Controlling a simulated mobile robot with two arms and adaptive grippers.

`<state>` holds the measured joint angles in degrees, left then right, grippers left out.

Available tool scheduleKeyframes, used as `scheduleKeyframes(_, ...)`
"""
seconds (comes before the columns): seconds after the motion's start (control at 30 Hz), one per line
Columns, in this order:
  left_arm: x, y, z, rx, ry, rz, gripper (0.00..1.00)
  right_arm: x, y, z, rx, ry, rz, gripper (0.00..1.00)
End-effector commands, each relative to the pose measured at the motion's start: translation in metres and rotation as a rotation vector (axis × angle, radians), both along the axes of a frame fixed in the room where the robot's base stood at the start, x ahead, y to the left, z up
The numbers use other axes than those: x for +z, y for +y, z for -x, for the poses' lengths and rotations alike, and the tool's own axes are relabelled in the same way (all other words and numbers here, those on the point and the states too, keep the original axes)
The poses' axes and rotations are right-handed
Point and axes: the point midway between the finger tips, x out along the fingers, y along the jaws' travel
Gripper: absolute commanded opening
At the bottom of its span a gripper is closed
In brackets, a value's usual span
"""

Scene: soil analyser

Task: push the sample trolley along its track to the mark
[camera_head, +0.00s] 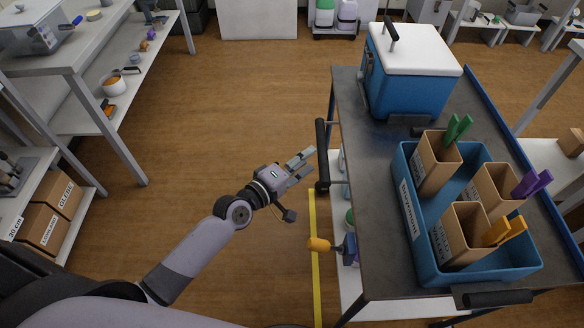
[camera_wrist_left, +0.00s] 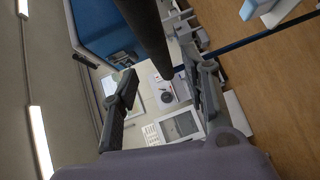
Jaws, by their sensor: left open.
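The sample trolley (camera_head: 375,205) stands at the right, with a dark grey top and a black upright handle (camera_head: 321,155) on its left side. My left gripper (camera_head: 306,163) is open and empty just left of this handle, its fingers pointing at it. In the left wrist view a dark bar (camera_wrist_left: 148,35), probably the handle, lies beyond and between the open fingers (camera_wrist_left: 168,92). No contact is visible. A yellow line (camera_head: 315,245) runs along the floor beside the trolley; I cannot tell whether it is the track or the mark. My right gripper is out of view.
On the trolley are a blue and white cool box (camera_head: 410,80) and a blue crate (camera_head: 420,250) holding cardboard boxes with green, purple and orange tools. An orange-tipped knob (camera_head: 318,244) sticks out at its lower left. Shelves (camera_head: 95,110) stand at the left; the floor between is clear.

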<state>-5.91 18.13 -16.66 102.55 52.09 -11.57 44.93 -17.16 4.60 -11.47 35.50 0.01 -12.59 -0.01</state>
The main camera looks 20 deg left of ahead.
Motion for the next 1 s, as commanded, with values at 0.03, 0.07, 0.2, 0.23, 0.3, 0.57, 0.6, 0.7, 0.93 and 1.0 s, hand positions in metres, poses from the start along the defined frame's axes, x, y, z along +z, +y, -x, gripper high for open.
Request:
scheduleKeyframes(0.03,0.001,0.006,0.011,0.0,0.001,-0.002,0.42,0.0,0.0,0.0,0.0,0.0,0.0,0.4)
scheduleKeyframes(0.07,0.001,0.008,0.016,-0.001,0.002,-0.002,0.42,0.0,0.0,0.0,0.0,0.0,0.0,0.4)
scheduleKeyframes(0.2,0.004,0.017,0.035,-0.001,0.002,-0.001,0.42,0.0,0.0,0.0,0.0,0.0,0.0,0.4)
scheduleKeyframes(0.23,0.005,0.019,0.037,0.0,0.002,-0.001,0.42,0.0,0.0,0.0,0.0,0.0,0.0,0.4)
scheduleKeyframes(0.3,0.006,0.021,0.042,0.0,0.0,0.001,0.42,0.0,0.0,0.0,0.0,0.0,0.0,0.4)
scheduleKeyframes(0.57,0.007,0.024,0.046,0.0,0.0,0.0,0.42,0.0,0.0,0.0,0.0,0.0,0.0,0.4)
scheduleKeyframes(0.6,0.007,0.023,0.046,0.0,0.0,0.0,0.42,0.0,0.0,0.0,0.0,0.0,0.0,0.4)
scheduleKeyframes(0.7,0.007,0.023,0.046,0.0,0.0,0.0,0.42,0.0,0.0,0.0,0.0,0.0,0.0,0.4)
scheduleKeyframes(0.93,0.006,0.024,0.046,0.001,0.001,-0.002,0.42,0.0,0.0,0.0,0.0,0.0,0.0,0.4)
scheduleKeyframes(1.0,-0.002,0.026,0.046,0.007,0.011,-0.023,0.42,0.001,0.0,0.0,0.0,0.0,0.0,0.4)
